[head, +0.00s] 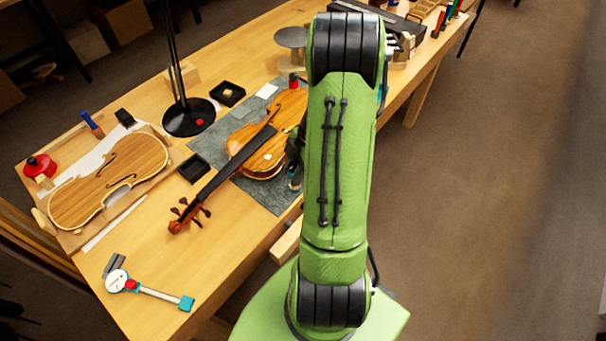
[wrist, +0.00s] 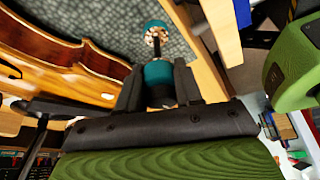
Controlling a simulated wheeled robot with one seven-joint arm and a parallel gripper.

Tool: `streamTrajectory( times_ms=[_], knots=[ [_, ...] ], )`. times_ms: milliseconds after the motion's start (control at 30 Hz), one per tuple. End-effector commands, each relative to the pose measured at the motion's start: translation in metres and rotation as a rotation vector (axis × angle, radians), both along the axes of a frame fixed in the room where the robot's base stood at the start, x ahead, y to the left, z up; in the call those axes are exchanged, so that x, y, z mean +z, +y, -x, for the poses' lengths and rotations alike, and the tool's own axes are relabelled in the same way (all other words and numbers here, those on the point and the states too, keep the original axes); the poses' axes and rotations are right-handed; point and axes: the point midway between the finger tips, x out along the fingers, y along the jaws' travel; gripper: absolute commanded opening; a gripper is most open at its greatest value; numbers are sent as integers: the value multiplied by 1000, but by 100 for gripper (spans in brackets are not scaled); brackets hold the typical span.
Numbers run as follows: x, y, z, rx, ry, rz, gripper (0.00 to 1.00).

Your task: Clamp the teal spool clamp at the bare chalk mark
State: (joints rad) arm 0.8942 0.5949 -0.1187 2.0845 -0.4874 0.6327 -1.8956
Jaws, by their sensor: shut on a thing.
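In the head view my arm hides most of the gripper and the violin's right end. I cannot make out the chalk mark.
A loose violin body (head: 110,180) lies at the left of the bench (head: 225,235). A black lamp base (head: 190,117), small black trays (head: 194,168) and a round red item (head: 40,166) stand near it. A dial gauge (head: 118,281) lies at the front left. The front bench middle is clear.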

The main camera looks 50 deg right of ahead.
Motion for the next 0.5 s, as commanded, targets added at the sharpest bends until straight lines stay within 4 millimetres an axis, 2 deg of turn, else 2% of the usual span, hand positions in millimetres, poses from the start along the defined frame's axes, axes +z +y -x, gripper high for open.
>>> streamTrajectory(
  times_ms=[200,500],
  knots=[
    [0,1,-17,1,-1,-1,5],
    [0,1,-20,0,0,-1,5]
  ],
)
